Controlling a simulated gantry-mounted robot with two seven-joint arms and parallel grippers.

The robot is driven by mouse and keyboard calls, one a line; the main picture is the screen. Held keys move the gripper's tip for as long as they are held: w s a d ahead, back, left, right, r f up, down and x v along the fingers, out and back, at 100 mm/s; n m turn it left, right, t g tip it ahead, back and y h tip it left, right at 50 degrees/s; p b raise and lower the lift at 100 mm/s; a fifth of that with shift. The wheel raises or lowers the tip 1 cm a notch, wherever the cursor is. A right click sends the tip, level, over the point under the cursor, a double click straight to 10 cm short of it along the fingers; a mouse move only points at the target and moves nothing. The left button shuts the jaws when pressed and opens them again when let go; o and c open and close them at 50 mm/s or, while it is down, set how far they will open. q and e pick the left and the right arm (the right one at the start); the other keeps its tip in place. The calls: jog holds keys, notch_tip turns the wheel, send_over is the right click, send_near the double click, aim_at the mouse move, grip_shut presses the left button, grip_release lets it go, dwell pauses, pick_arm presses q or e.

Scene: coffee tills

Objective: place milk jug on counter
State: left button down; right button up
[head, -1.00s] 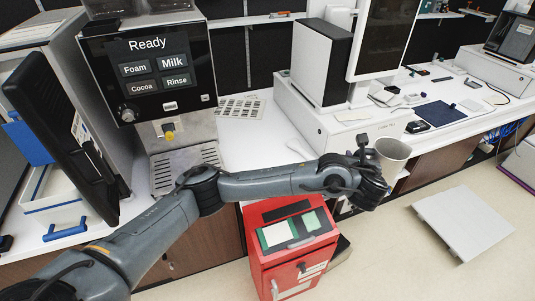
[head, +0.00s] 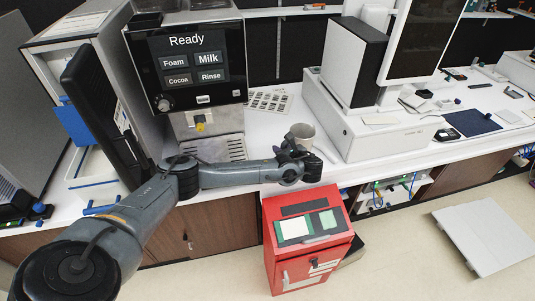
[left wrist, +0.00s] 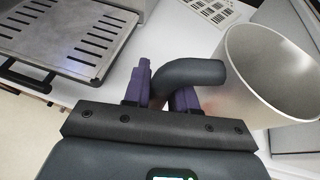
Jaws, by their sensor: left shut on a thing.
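The milk jug (head: 301,137) is a pale grey, open-topped vessel with a dark handle. My left gripper (head: 292,155) is beside it at the counter's front edge in the head view. In the left wrist view the gripper's purple fingers (left wrist: 165,95) are shut on the dark handle, and the jug (left wrist: 262,85) stands to the right, mouth up and roughly upright. The white counter (head: 262,137) lies under and behind the jug. I cannot tell whether the jug's base touches it. My right gripper is not in view.
The coffee machine (head: 190,70) with its slotted drip tray (head: 215,150) is left of the jug. A till base (head: 370,138) stands to the right. A printed sheet (head: 268,100) lies behind. Bare counter shows between machine and till. A red cabinet (head: 306,240) stands below.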

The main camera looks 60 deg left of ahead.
pick_arm(q)
jog(key=shift+s+a+f+b, duration=0.15)
jog(key=shift+s+a+f, duration=0.1)
jog(key=shift+a+f, duration=1.3)
jog(key=shift+s+a+f+b, duration=0.2)
jog(key=shift+s+a+f, duration=0.05)
jog(key=shift+a+f, duration=1.3)
jog(key=shift+s+a+f+b, duration=0.15)
jog(key=shift+s+a+f, duration=0.1)
jog(key=shift+a+f, duration=1.3)
jog(key=shift+d+f, duration=0.15)
jog(key=c, duration=0.9)
grip_release()
